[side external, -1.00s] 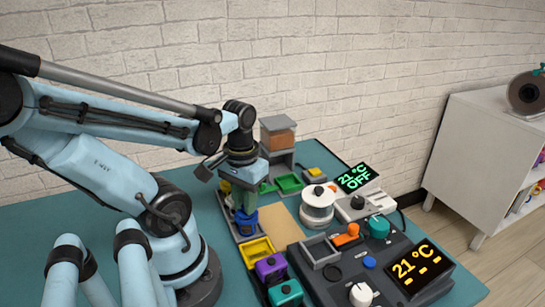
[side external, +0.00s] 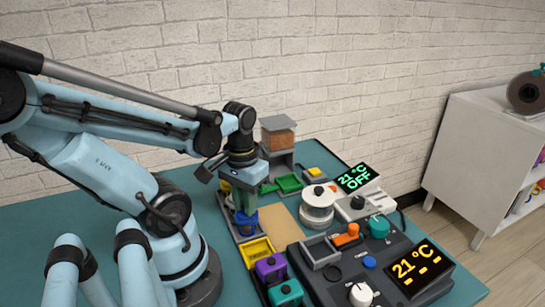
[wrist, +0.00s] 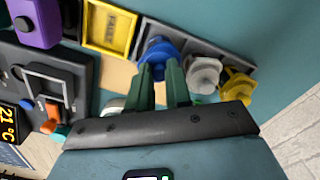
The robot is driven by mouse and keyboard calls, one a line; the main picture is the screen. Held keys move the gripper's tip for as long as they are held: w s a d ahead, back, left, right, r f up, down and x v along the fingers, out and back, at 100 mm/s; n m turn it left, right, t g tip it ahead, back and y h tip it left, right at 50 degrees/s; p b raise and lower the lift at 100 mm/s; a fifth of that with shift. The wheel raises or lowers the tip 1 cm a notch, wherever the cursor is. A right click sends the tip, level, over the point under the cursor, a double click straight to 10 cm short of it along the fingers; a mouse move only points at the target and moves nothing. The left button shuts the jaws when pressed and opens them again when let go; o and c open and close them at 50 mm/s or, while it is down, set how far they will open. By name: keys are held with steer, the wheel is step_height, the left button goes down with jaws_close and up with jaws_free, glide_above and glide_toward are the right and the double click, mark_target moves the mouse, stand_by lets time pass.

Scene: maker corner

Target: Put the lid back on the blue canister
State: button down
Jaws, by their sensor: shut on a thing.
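My gripper (side external: 245,212) points down over the rack at the left of the bench, its green fingers close together. In the wrist view, my fingertips (wrist: 158,68) are on a blue round piece (wrist: 160,47), which looks like the lid. Blue also shows under the fingers in the side view (side external: 246,226). The fingers cover part of it, and I cannot tell lid from blue canister below, or whether they touch. A grey piece (wrist: 203,72) and a yellow piece (wrist: 238,84) stand beside it in the same row.
A yellow tray (side external: 257,251), a purple container (side external: 270,268) and a teal container (side external: 286,293) stand in front. A tan board (side external: 280,227) and a white spool-like device (side external: 318,208) lie to the right. A dark control panel (side external: 335,284) fills the front right.

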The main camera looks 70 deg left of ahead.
stand_by(0.4)
steer(key=c, duration=1)
jaws_free()
steer(key=shift+o, duration=0.6)
steer(key=o, duration=0.4)
steer(key=shift+r, duration=0.1)
steer(key=shift+r, duration=3.35)
steer(key=shift+c, duration=0.5)
jaws_close()
